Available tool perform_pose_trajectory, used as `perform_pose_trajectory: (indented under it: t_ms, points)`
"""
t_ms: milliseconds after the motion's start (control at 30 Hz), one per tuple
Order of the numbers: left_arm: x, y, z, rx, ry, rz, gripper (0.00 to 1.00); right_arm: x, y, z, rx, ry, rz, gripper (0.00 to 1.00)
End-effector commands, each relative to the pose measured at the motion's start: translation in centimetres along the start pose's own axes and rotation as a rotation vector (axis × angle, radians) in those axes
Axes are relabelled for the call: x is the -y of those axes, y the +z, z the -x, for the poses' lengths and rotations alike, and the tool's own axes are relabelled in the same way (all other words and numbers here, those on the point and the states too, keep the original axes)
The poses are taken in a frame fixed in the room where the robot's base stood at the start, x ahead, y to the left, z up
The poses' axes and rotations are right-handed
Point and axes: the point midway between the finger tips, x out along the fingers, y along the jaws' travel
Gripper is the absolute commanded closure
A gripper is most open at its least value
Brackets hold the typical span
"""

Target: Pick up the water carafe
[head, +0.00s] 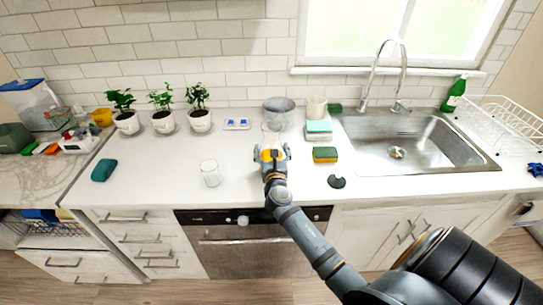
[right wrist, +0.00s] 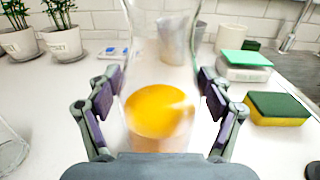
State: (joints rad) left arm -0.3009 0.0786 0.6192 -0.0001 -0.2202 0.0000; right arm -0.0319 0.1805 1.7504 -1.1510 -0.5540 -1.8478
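A clear glass carafe (right wrist: 162,60) stands upright between the fingers of my right gripper (right wrist: 160,95), with a round yellow-orange patch showing low in it. In the head view the right gripper (head: 271,155) is over the counter, with the yellow patch between its fingers and the clear glass faint behind it. The fingers are spread on both sides of the glass; small gaps seem to show beside the pads. My left gripper is not in view.
A clear drinking glass (head: 210,172) stands left of the right gripper. A sponge (head: 325,154) and a dark round item (head: 336,182) lie to its right. A grey translucent container (head: 279,108) stands behind. The sink (head: 420,145) is at the right.

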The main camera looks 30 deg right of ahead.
Motion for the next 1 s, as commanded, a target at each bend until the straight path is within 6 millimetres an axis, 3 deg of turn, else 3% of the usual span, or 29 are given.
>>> perform_pose_trajectory:
  t_ms: [67, 500, 1000]
  points:
    - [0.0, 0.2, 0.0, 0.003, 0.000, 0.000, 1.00, 0.0, 0.0, 0.0, 0.000, 0.000, 0.000, 0.37]
    - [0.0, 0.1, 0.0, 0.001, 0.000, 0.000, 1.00, 0.0, 0.3, 0.0, 0.004, 0.001, 0.000, 0.94]
    - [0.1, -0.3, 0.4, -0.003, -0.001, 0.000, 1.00, 0.0, 1.3, 0.0, 0.005, 0.000, 0.000, 0.94]
